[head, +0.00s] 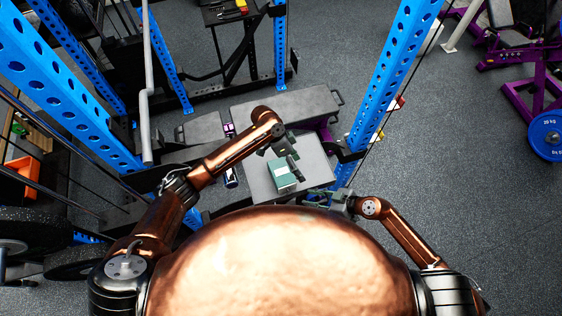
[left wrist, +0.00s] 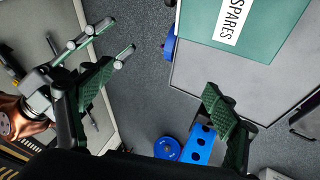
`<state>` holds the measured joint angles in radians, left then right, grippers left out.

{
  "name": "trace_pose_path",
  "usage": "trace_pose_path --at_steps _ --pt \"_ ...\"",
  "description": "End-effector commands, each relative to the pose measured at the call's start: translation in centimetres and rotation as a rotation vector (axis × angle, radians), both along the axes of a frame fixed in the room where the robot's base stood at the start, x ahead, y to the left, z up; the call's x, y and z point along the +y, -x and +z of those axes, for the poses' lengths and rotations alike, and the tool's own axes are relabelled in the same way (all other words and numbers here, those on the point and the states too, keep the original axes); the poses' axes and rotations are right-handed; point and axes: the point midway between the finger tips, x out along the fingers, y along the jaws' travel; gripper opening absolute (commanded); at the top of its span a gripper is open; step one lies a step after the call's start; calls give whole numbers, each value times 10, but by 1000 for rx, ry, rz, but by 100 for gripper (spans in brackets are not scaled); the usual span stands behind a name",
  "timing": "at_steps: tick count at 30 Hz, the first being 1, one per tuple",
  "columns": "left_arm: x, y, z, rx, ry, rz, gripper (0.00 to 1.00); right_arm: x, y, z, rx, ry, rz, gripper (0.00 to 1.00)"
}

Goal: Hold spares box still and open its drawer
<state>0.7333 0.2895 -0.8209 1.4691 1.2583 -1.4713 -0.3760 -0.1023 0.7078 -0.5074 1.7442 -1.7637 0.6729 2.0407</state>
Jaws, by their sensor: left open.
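The spares box (head: 282,176) is a green box with a pale label. It stands on a grey tabletop (head: 313,158). In the left wrist view the box (left wrist: 275,38) shows at the top right with the word SPARES. Its drawer cannot be made out. My left gripper (head: 282,157) is at the box's far side in the head view, and whether it touches is unclear. In the left wrist view its fingers (left wrist: 158,82) are wide apart with nothing between them. My right gripper (head: 322,195) is right of the box; in the left wrist view its fingers (left wrist: 118,37) are apart and empty.
Blue rack uprights (head: 385,75) stand close on the right and left. A grey bench (head: 290,106) lies beyond the tabletop. Bare tabletop shows around the box.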

Motion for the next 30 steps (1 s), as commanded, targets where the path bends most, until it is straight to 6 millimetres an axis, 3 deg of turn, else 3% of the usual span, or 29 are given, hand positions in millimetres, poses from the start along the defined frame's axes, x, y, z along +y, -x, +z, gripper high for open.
trace_pose_path --at_steps 15,24,30 --pt "25 -14 -18 178 -448 791 82 0 0 0 0 0 0 29" --pt "50 -27 -26 205 -590 1306 82 0 0 0 0 0 0 29" --pt "63 -34 -29 208 -616 1555 82 0 0 0 0 0 0 29"
